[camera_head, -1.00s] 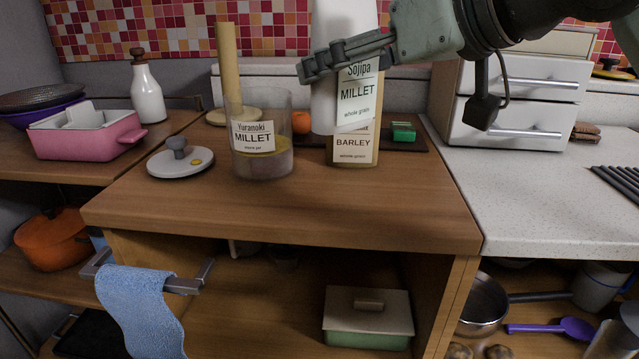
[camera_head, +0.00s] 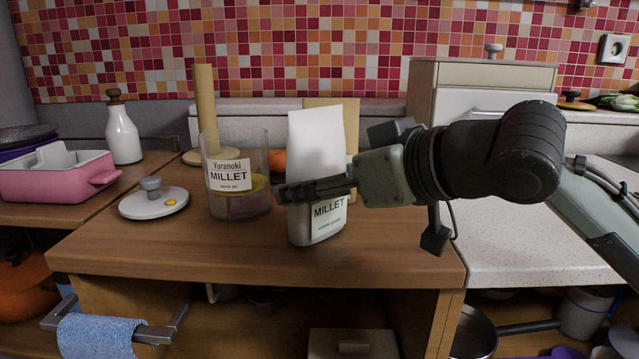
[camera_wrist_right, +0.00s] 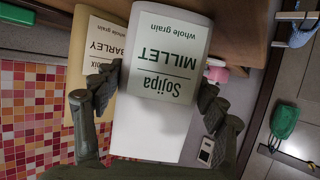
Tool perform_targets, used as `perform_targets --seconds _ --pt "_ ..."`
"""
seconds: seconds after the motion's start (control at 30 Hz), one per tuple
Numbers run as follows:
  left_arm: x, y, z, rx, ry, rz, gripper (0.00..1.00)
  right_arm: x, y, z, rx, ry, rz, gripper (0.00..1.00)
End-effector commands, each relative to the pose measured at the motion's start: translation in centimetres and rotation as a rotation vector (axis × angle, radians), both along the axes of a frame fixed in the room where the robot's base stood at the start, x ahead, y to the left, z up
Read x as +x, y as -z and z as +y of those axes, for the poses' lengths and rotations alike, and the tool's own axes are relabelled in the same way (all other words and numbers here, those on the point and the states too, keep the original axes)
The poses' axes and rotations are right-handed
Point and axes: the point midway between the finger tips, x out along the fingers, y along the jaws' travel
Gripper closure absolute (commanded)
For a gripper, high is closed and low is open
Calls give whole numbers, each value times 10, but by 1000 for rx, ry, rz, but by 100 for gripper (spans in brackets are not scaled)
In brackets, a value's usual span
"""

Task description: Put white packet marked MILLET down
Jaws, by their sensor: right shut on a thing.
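The white packet marked MILLET (camera_head: 316,140) stands upright in my right gripper, over the wooden worktop (camera_head: 240,255) and right of the clear jar. Its lower edge is at or just above the wood; I cannot tell whether it touches. My right gripper (camera_head: 318,188) comes in from the right and is shut on the packet, with a finger across its front. In the right wrist view the packet (camera_wrist_right: 165,75) fills the space between the fingers, its Sojipa MILLET label upside down. My left gripper is not in view.
A clear jar (camera_head: 236,200) labelled Yuranoki MILLET stands close left of the packet. A grey-knobbed lid (camera_head: 153,203) lies further left. A tan packet (camera_head: 351,125) is behind; its BARLEY label shows in the wrist view. The worktop's front strip is clear.

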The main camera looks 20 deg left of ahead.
Motion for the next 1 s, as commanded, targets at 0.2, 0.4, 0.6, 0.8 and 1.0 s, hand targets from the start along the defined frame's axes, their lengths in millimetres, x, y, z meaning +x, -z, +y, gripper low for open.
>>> perform_targets --seconds 0.2,0.4,0.6,0.8,1.0 --pt "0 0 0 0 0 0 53 0 3 0 0 0 1 63" --pt "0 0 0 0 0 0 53 0 3 0 -1 0 0 8" --pt "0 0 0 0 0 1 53 0 3 0 -1 0 0 8" --pt "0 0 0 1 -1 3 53 -1 -3 -4 1 2 -1 8" --pt "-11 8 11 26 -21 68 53 -16 -17 -33 0 3 -3 8"
